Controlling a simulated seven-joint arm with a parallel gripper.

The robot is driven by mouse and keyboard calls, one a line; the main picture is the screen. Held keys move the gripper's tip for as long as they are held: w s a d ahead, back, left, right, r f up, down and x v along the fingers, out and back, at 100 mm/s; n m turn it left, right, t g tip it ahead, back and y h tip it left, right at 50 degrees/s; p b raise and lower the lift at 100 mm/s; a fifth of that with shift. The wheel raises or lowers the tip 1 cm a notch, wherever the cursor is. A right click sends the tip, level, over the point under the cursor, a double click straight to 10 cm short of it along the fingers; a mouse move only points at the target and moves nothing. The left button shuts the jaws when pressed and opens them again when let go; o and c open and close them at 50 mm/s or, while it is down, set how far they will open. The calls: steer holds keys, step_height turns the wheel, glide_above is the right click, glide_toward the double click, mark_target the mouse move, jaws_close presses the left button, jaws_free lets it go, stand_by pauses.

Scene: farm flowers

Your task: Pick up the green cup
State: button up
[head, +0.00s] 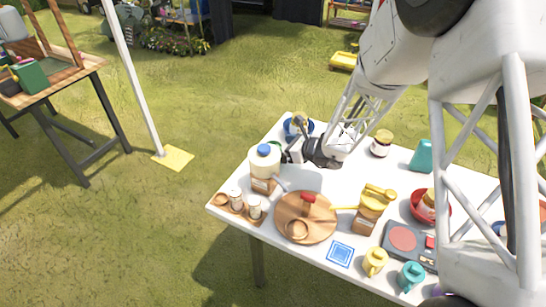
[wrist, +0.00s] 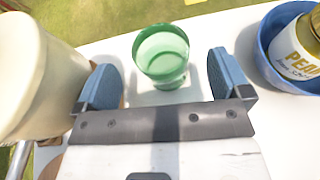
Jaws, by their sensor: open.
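The green cup (wrist: 162,55) stands on the white table in the wrist view, looking translucent, with its open rim facing up toward the camera. My gripper (wrist: 165,72) is open and empty, one blue-grey pad to each side of the cup, with clear gaps between pads and cup. The cup is not between closed jaws, and I see no contact. In the head view my gripper (head: 292,152) is low over the far left part of the table, and the cup is mostly hidden there behind it and the jug.
A cream jug (wrist: 22,75) stands close to the left finger; it shows in the head view (head: 265,163) with a blue lid. A blue bowl (wrist: 270,62) holding a jar (wrist: 305,45) is to the right. A round wooden board (head: 318,230) lies nearer the front.

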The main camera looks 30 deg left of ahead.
steer(key=shift+a, duration=0.15)
steer(key=shift+x, duration=2.5)
steer(key=shift+f, duration=0.1)
steer(key=shift+c, duration=0.4)
steer(key=c, duration=0.9)
steer(key=shift+c, duration=0.2)
step_height(320, 180, up, 10)
